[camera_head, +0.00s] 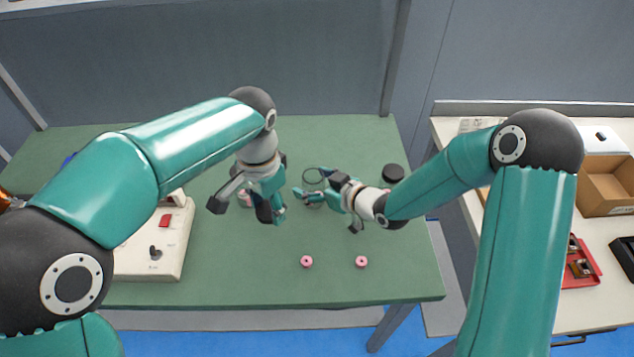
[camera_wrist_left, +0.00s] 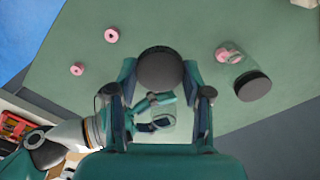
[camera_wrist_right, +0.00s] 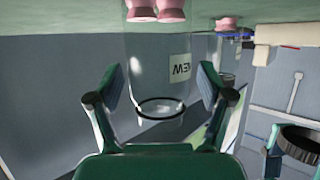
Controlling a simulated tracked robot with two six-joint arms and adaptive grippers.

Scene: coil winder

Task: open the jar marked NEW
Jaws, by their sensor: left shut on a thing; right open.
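The jar marked NEW (camera_wrist_right: 183,68) is clear, with pink spools (camera_wrist_right: 155,10) inside. Its dark-rimmed mouth is open in the right wrist view, which shows it upside down. My right gripper (camera_head: 312,186) is open, with one finger on each side of this jar; contact cannot be told. My left gripper (camera_head: 252,208) is shut on a black lid (camera_wrist_left: 160,67), clear of the jar. This lid also shows at the lower right of the right wrist view (camera_wrist_right: 300,142).
A second jar (camera_wrist_left: 228,52) with pink spools and a black lid (camera_wrist_left: 253,85) stands near my left gripper. Two pink spools (camera_head: 306,261) (camera_head: 361,261) lie on the green table. A black disc (camera_head: 393,173) is at right, a white switch box (camera_head: 140,262) at left.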

